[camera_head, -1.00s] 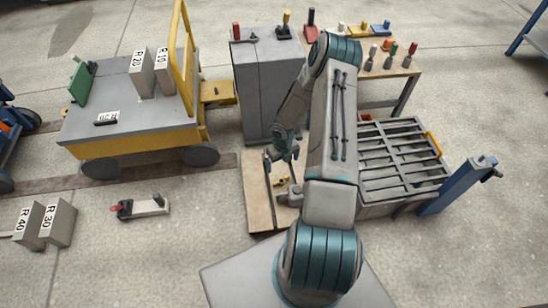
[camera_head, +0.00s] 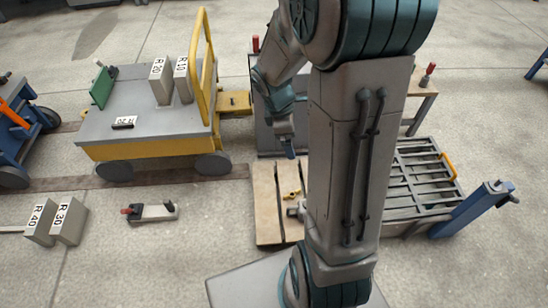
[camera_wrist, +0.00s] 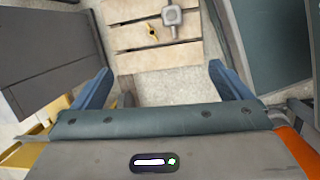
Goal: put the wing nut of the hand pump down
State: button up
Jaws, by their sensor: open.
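A small brass-coloured piece, which looks like the wing nut (camera_head: 292,194), lies on the wooden pallet (camera_head: 267,222) on the floor. In the wrist view the wing nut (camera_wrist: 151,31) rests on a plank, apart from my fingers. My gripper (camera_wrist: 163,80) is open, with nothing between its two blue fingers. In the head view my gripper (camera_head: 289,152) hangs above the far end of the pallet, partly seen edge-on. I cannot make out which thing is the hand pump.
A grey metal fitting (camera_wrist: 172,17) stands on the pallet beside the wing nut. A grey cabinet (camera_head: 265,128) is behind the pallet, partly hidden by my arm. A slatted grey frame (camera_head: 420,178) and blue post (camera_head: 470,208) stand right. A yellow-grey cart (camera_head: 150,145) stands left.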

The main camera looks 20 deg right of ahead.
jog(key=s+a+r+m+y, duration=0.1)
jog(key=s+a+r+m, duration=0.3)
jog(key=s+m, duration=0.2)
jog(key=s+a+r+m+t+y, duration=0.1)
jog(key=s+a+r+m, duration=0.4)
jog(key=s+m, duration=0.2)
jog(key=shift+a+y, duration=0.25)
jog(key=shift+y, duration=0.15)
jog(key=shift+r, duration=0.2)
